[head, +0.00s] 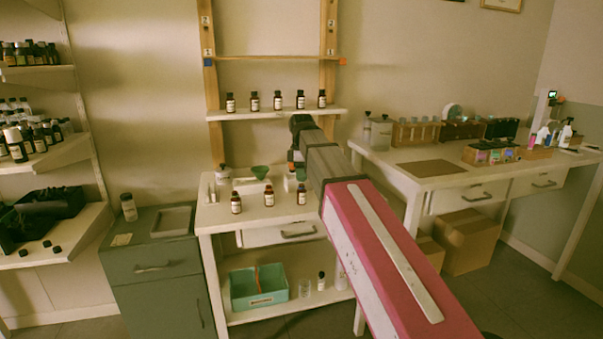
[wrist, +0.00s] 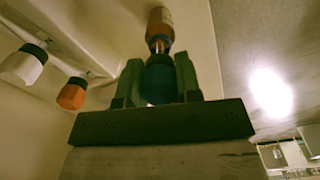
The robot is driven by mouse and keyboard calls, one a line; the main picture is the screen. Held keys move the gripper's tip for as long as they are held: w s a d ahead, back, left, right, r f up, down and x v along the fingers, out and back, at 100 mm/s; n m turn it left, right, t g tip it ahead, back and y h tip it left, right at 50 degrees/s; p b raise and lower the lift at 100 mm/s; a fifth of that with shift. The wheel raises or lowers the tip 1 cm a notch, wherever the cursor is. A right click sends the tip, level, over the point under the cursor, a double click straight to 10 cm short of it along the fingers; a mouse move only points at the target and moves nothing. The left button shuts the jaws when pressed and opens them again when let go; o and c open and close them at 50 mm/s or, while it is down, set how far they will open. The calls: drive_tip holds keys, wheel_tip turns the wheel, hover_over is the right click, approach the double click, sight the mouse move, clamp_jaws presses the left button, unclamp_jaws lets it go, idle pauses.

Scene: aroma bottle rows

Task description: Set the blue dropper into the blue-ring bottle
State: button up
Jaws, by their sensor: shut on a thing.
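My gripper (wrist: 159,80) is shut on the dark blue bulb of the dropper (wrist: 160,82), between its two green fingers. Beyond the bulb, a narrow shiny part, a blue band and an orange-brown end (wrist: 159,20) show in line with it; I cannot tell whether these are all one piece. In the head view my gripper (head: 294,155) is over the back of the small white table, below the shelf; its fingers and the dropper are hard to make out. Three amber bottles stand upright on that table: left (head: 236,203), middle (head: 269,196) and right (head: 302,194). Their ring colours are too small to tell.
Several amber bottles (head: 254,102) stand on the shelf (head: 225,115) above the table (head: 212,222). A white-and-dark piece (wrist: 23,64) and an orange one (wrist: 72,94) show left in the wrist view.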

drive_tip(key=shift+f, duration=0.9)
drive_tip(key=o, duration=0.7)
drive_tip(key=shift+c, duration=0.2)
drive_tip(key=shift+r, duration=0.15)
drive_tip(key=shift+r, duration=3.35)
